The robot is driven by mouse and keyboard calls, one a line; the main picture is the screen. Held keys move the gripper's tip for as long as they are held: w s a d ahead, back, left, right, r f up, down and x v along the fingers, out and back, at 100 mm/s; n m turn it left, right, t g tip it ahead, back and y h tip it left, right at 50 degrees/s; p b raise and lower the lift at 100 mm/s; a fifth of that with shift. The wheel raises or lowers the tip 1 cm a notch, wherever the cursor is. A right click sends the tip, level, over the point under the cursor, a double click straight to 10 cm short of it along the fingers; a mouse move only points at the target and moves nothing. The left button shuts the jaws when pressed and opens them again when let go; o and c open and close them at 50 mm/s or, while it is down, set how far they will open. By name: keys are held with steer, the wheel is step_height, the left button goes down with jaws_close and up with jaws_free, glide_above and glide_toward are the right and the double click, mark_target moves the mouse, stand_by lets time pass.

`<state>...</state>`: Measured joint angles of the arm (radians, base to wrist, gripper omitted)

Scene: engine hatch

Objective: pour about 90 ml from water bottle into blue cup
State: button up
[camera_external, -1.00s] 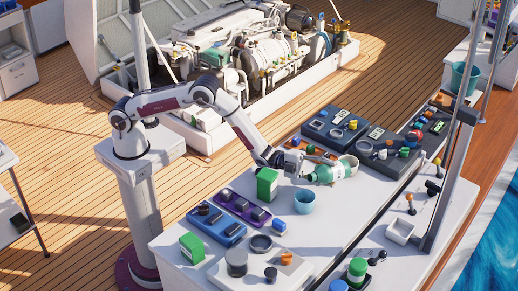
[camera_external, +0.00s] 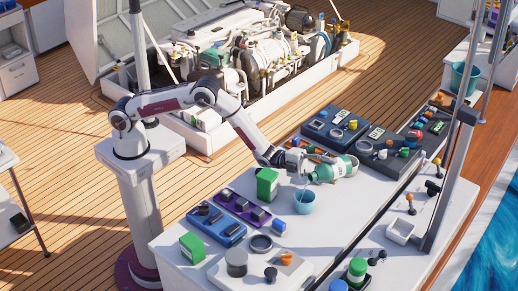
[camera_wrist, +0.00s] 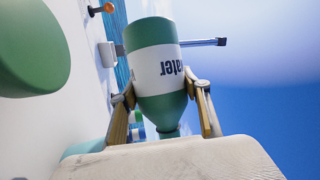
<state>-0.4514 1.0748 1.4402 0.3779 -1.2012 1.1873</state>
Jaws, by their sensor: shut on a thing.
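The water bottle (camera_external: 333,170), green with a white label, is tipped on its side above the worktop in the outside view, its neck end low and to the left. In the wrist view the bottle (camera_wrist: 155,70) has its neck downward and its label upside down. My gripper (camera_wrist: 164,92) is shut on it, one finger on each side. In the outside view my gripper (camera_external: 304,164) is partly hidden against the bottle. The blue cup (camera_external: 304,203) stands upright on the worktop below the bottle's mouth. A thin pale streak shows between mouth and cup.
A green box (camera_external: 267,184) stands close left of the cup. Blue (camera_external: 216,225) and purple (camera_external: 245,207) trays lie nearer the front left. Dark trays of parts (camera_external: 335,125) lie behind the bottle. The worktop right of the cup is clear.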

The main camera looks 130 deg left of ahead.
mark_target(334, 177)
steer(key=shift+a+r, duration=0.1)
steer(key=shift+w+a, duration=0.3)
steer(key=shift+a, duration=0.3)
steer(key=shift+r, duration=0.1)
steer(key=shift+a+r+m+t, duration=0.1)
steer(key=shift+r+m+t, duration=0.15)
steer(key=shift+m, duration=0.35)
stand_by(0.9)
steer(key=shift+f, duration=0.1)
steer(key=shift+w+f+n+g, duration=0.1)
steer(key=shift+f+n+g, duration=0.45)
steer(key=shift+n, duration=0.65)
steer(key=f+n, duration=0.1)
steer(key=a+f+n, duration=0.1)
steer(key=f, duration=0.1)
steer(key=shift+w+g+y, duration=0.1)
steer(key=shift+g+y, duration=0.3)
steer(key=shift+f+n+g, duration=0.3)
steer(key=shift+n+g, duration=0.1)
steer(key=shift+n, duration=0.5)
